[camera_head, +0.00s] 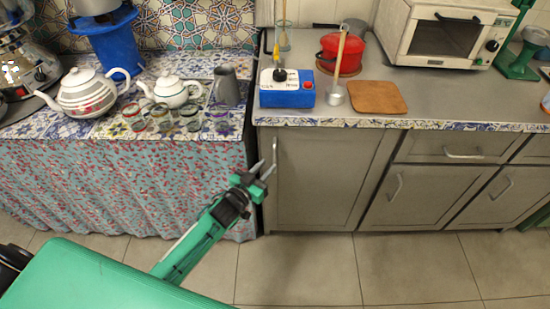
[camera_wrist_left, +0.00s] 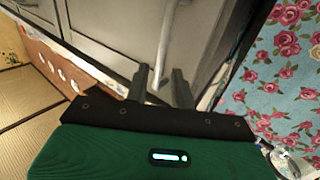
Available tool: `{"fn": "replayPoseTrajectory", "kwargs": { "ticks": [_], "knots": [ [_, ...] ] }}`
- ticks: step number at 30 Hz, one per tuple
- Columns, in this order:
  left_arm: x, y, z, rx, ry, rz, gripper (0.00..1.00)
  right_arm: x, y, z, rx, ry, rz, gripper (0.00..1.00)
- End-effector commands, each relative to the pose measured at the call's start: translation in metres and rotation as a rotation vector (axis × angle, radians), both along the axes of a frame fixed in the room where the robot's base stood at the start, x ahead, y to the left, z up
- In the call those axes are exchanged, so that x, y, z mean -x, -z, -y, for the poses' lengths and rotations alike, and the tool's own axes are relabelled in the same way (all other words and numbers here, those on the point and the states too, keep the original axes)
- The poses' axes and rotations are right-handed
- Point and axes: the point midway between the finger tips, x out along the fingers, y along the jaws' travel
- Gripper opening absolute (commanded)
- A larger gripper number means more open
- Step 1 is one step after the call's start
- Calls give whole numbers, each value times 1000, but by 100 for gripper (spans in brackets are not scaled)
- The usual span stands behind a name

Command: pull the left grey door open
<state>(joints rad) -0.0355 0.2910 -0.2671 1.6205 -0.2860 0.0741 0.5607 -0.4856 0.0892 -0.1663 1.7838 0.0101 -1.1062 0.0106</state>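The left grey door (camera_head: 325,180) is under the counter and looks closed. Its upright bar handle (camera_head: 274,155) is near its left edge. My left gripper (camera_head: 265,168) is at the lower part of the handle, with its two fingers apart. In the left wrist view, the handle (camera_wrist_left: 166,38) runs down to the gap between the open fingers (camera_wrist_left: 161,85), in front of the grey door (camera_wrist_left: 115,32). I cannot tell whether a finger touches the handle. My right gripper is in neither view.
Left of the door hangs a red-flowered curtain (camera_head: 110,180) under a tiled counter with teapots and glasses. Right of it are a drawer (camera_head: 460,149) and more grey doors. The tiled floor (camera_head: 400,270) before the door is clear.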

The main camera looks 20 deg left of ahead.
Motion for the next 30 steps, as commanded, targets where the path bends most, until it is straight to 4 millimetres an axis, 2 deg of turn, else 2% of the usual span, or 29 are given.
{"fn": "replayPoseTrajectory", "kwargs": {
  "ticks": [3, 9, 15, 23, 27, 30],
  "knots": [
    [-20, 0, 6, 1, -1, 1, 25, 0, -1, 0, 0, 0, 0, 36],
    [-43, 0, 14, 0, -1, 0, 25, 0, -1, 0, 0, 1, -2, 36],
    [-52, 0, 17, 1, 0, -1, 25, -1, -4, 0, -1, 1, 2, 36],
    [-53, 0, 17, 1, 0, -1, 25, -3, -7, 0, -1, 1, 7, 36],
    [-53, 0, 17, 1, 0, -1, 0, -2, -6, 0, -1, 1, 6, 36],
    [-53, 0, 17, 1, 0, -1, 0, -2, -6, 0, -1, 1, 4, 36]
  ]
}}
